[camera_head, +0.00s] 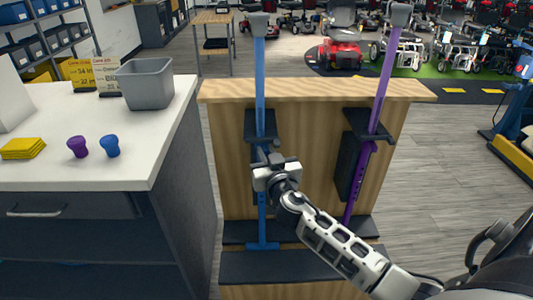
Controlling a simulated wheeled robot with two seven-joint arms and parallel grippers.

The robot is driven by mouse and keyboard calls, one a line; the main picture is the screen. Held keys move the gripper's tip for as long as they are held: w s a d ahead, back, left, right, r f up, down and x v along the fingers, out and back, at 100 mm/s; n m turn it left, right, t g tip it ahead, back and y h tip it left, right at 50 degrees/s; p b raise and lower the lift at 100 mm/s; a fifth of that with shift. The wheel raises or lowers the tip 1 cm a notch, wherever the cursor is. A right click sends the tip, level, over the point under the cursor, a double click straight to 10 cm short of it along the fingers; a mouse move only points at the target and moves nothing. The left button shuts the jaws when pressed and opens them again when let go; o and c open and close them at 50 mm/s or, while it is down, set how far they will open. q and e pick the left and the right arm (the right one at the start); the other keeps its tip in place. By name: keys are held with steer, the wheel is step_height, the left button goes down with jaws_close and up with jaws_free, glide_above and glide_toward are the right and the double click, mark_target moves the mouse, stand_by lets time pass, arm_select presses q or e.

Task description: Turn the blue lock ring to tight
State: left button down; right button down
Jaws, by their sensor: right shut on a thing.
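A blue pole (260,75) with a grey top stands upright in a black holder on the wooden stand. My right gripper (264,158) is at this pole, just below the black holder, and is shut on the blue lock ring. The gripper's fingers hide most of the ring, so its turn position cannot be read. The pole's lower part (262,225) shows beneath the gripper and ends in a blue foot. My left gripper is not in view.
A purple pole (385,75) stands tilted in the same wooden stand (310,92), to the right. A white counter (110,165) at left carries a grey bin (146,85), yellow pads (22,148), a purple knob (77,146) and a blue knob (110,146). Scooters stand behind; floor at right is open.

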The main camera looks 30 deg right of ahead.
arm_select(q)
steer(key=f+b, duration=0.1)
steer(key=b, duration=0.2)
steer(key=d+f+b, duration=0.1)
steer(key=b, duration=0.2)
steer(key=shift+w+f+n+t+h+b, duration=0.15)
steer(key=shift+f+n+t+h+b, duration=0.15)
steer(key=shift+b, duration=0.05)
arm_select(e)
steer(key=m+h, duration=0.1)
steer(key=a+m+g+h, duration=0.1)
steer(key=h, duration=0.1)
steer(key=m+g+h, duration=0.1)
steer(key=shift+w+a, duration=0.2)
steer(key=shift+w, duration=0.15)
steer(key=c, duration=1.4)
jaws_free()
